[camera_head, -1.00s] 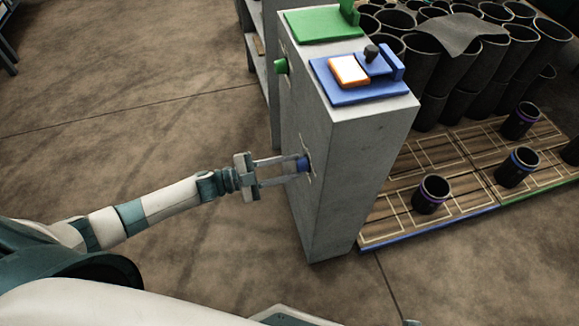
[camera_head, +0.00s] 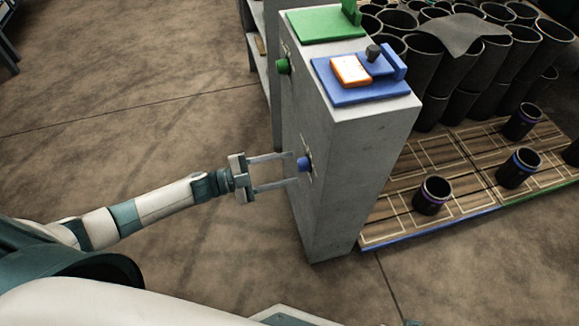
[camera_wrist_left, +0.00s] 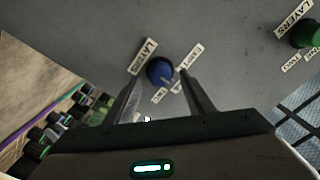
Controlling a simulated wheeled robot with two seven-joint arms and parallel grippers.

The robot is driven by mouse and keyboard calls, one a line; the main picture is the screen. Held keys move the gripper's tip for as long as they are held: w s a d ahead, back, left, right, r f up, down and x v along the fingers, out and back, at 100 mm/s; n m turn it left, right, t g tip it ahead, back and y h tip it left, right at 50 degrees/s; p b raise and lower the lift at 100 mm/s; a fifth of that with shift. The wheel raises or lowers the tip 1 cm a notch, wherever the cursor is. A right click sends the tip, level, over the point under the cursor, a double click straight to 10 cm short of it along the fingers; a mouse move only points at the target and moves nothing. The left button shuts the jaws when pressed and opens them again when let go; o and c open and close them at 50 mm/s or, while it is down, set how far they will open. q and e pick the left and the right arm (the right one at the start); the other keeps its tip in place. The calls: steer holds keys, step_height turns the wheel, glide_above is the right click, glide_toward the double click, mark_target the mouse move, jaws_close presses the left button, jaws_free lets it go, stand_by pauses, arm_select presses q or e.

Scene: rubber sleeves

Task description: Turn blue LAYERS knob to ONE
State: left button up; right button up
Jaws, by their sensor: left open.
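The blue knob (camera_head: 305,163) is on the left face of a tall grey pedestal. In the left wrist view the blue knob (camera_wrist_left: 159,70) has a LAYERS label (camera_wrist_left: 143,57) at its upper left and small option labels around it. Those option labels are too small to read surely, and I cannot tell which one the knob points at. My left gripper (camera_head: 293,168) is open, its two fingers spread above and below the knob's line, with the tips just short of it. In the left wrist view its fingers (camera_wrist_left: 161,76) stand either side of the knob. My right gripper is not in view.
A green knob (camera_head: 283,66) is farther back on the same face of the pedestal (camera_head: 345,165). A blue plate (camera_head: 350,96) and a green plate (camera_head: 325,24) lie on top. Black sleeves (camera_head: 432,194) stand on a wooden platform at right. Floor at left is clear.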

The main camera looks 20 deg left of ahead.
arm_select(q)
steer(key=b+v, duration=0.1)
steer(key=v, duration=1.4)
steer(key=shift+s+a, duration=0.25)
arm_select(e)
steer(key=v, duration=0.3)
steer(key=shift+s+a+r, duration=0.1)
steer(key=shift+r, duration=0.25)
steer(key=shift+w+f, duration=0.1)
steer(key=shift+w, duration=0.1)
arm_select(q)
steer(key=shift+f, duration=0.1)
